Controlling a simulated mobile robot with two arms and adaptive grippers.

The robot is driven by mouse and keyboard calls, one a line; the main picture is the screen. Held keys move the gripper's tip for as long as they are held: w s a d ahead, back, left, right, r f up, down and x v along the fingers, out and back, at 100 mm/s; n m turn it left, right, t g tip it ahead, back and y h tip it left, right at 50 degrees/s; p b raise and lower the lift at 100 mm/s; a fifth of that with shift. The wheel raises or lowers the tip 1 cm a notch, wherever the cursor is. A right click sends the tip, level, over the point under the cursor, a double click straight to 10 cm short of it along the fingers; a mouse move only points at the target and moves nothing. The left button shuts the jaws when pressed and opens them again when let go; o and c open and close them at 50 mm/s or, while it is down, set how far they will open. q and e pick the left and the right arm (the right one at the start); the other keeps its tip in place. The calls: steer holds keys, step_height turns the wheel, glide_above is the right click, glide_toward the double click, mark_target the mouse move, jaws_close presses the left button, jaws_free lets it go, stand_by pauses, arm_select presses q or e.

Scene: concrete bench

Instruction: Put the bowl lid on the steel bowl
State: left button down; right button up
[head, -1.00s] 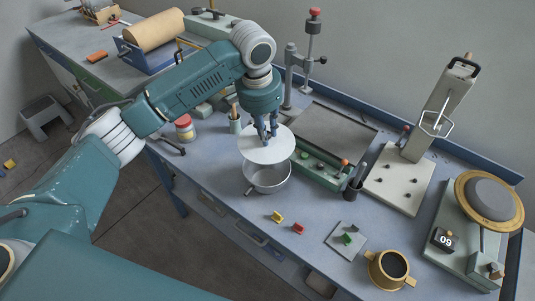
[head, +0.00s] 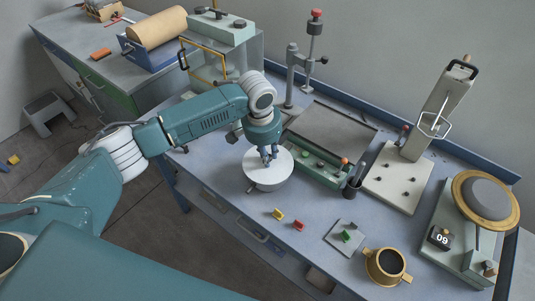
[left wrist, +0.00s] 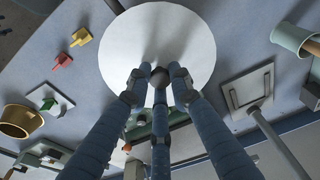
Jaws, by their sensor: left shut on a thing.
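The bowl lid is a flat white disc (head: 283,170) with a small dark knob. It covers the top of the steel bowl (head: 267,187), which shows only as a thin strip of its side below the lid. I cannot tell whether the lid touches the rim all round. My left gripper (head: 270,156) points down and is shut on the knob. In the left wrist view the fingers (left wrist: 160,78) close around the knob above the lid (left wrist: 180,40), which hides the bowl. My right gripper is not in view.
A green-edged tray unit (head: 318,162) stands close to the right of the bowl. Yellow (head: 278,213) and red (head: 298,225) small blocks lie in front, with a brass cup (head: 386,266) farther right. The bench between the bowl and the blocks is clear.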

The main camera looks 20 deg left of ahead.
arm_select(q)
steer(key=shift+f, duration=0.35)
steer(key=c, duration=1.6)
jaws_free()
steer(key=shift+o, duration=0.2)
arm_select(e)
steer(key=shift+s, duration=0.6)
